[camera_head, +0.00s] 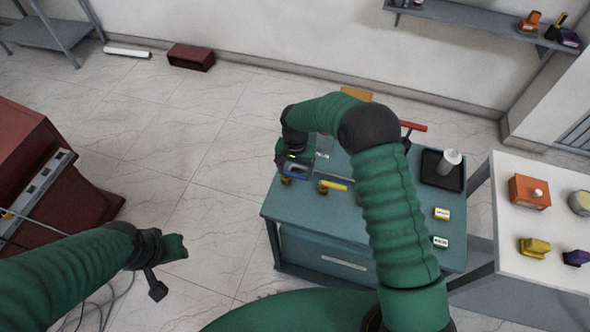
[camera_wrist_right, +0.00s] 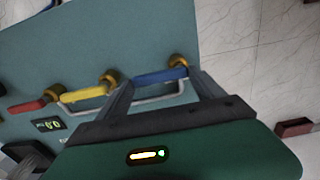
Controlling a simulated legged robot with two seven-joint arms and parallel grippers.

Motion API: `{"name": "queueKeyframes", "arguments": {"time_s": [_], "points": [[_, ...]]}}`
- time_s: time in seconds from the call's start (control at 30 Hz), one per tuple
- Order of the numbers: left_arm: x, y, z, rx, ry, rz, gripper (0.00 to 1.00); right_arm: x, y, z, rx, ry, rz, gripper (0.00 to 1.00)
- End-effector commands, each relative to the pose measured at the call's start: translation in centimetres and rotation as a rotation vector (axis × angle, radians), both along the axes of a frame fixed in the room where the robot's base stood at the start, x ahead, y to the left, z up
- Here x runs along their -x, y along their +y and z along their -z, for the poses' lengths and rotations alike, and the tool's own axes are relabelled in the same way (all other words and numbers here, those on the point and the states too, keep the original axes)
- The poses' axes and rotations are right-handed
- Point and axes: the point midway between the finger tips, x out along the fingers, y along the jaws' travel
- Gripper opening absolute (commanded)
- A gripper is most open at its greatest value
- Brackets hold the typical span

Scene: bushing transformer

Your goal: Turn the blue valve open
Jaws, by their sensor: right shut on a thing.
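The blue valve (camera_wrist_right: 162,75) has a blue lever on a brass fitting and sits on the teal cabinet top. In the wrist view it lies between the two fingers of my right gripper (camera_wrist_right: 160,82), which is shut on the lever. In the head view the blue valve (camera_head: 296,171) shows partly under my right gripper (camera_head: 291,172), near the cabinet's left corner. My left gripper (camera_head: 158,280) is off to the left above the floor, away from the valve; its fingers are not clear.
A yellow valve (camera_head: 334,186) stands beside the blue one, and a red valve (camera_wrist_right: 28,106) is farther along. A black tray (camera_head: 430,178) with a white cylinder is at the cabinet's right. A white table (camera_head: 505,240) adjoins. Open floor lies left of the cabinet.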

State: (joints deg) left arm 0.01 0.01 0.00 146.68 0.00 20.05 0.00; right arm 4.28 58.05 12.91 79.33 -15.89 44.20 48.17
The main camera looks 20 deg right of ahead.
Motion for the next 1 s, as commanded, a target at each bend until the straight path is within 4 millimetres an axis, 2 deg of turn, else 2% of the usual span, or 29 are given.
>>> {"name": "queueKeyframes", "arguments": {"time_s": [0.47, 1.0], "points": [[0.0, 0.0, 0.3, 0.000, 0.000, 0.000, 0.36, 0.4, 0.5, 0.1, -0.002, 0.007, 0.077, 0.04], [0.0, 0.0, 1.3, 0.000, 0.000, 0.000, 0.36, 1.3, 1.8, 0.1, 0.000, 0.007, 0.529, 0.04]]}}
